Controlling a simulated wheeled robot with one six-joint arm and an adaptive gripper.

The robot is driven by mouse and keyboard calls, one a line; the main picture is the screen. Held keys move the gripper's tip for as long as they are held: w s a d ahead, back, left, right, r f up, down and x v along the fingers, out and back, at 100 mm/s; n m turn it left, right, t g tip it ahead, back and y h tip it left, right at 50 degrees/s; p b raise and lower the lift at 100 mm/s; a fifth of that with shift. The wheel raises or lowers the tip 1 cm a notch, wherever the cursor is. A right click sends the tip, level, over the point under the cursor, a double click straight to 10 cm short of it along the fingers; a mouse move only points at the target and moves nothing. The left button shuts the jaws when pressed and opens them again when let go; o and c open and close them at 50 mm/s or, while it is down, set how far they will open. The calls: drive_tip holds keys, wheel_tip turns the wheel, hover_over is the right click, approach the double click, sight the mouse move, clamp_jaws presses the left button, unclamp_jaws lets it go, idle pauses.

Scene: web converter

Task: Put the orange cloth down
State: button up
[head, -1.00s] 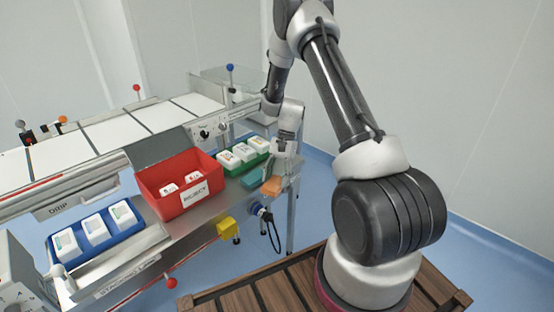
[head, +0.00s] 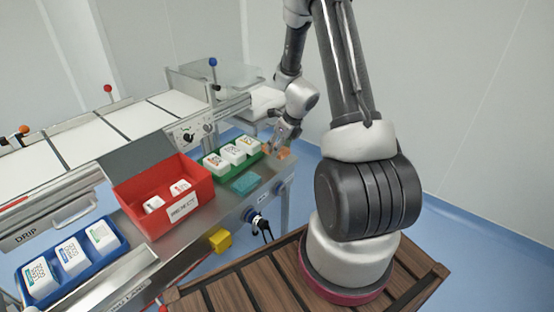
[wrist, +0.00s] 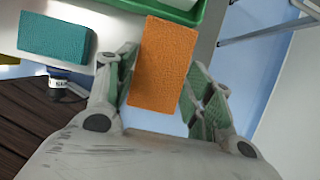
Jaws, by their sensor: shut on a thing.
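The orange cloth (wrist: 163,62) is a flat rectangular block between the two fingers of my gripper (wrist: 165,88) in the wrist view. My gripper is shut on it. In the head view my gripper (head: 283,146) is at the far right end of the steel bench (head: 225,205), and the orange cloth (head: 281,153) shows partly behind the fingers. I cannot tell whether the cloth touches the bench. A teal cloth (head: 245,183) lies flat on the bench, nearer and to the left; it also shows in the wrist view (wrist: 53,38).
A green tray (head: 224,173) with white packs stands just left of my gripper. A red reject bin (head: 172,215) and a blue tray (head: 88,278) stand further left. A yellow block (head: 220,240) is at the bench's front side.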

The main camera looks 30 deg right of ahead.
drive_tip(key=shift+f, duration=2.8)
drive_tip(key=o, duration=1.3)
drive_tip(key=shift+f, duration=0.1)
drive_tip(key=shift+o, duration=0.2)
